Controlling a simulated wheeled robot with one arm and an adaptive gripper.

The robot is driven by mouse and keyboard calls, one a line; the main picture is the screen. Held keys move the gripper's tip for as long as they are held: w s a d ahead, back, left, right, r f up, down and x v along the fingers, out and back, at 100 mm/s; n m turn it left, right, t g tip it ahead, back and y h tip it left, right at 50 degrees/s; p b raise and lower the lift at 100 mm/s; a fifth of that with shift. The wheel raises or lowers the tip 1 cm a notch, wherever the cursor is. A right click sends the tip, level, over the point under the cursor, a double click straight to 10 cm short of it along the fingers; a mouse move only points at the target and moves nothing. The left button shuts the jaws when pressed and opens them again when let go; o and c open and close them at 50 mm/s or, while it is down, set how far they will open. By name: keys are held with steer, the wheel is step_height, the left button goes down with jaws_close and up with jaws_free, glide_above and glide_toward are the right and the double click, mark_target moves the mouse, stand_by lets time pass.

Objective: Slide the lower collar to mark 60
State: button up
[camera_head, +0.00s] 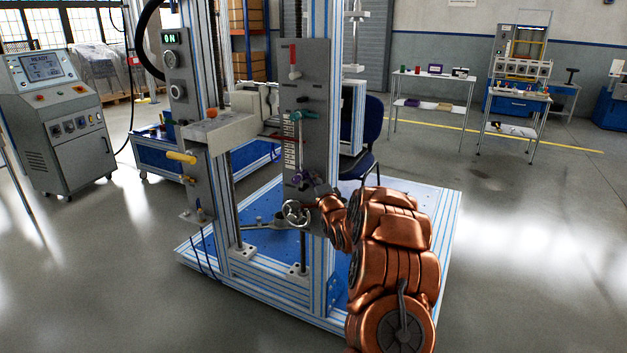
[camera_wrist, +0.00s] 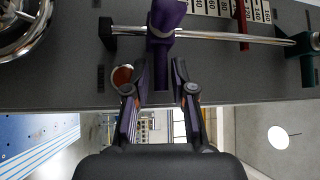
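The lower collar is purple and sits on a metal rod (camera_wrist: 215,36) beside a numbered scale in the wrist view. Its body (camera_wrist: 166,16) is at the top of that view, and a purple stem hangs from it toward my gripper (camera_wrist: 165,66). My gripper's two fingers stand apart on either side of the stem, with a gap visible. Whether they touch it, I cannot tell. The teal upper collar (camera_wrist: 306,62) is farther right on the rod. In the head view, my gripper (camera_head: 308,184) is at the lower panel, largely hiding the purple collar. The scale (camera_head: 289,150) shows above.
A red pointer (camera_wrist: 243,26) lies between the collars along the scale. A handwheel (camera_head: 296,212) is just below my gripper. The grey panel (camera_head: 308,75) carries a red-handled lever (camera_head: 294,62). A frame column stands left of the panel.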

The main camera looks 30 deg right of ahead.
steer(key=shift+w+r, duration=0.1)
steer(key=shift+w, duration=0.3)
steer(key=shift+c, duration=0.3)
jaws_close()
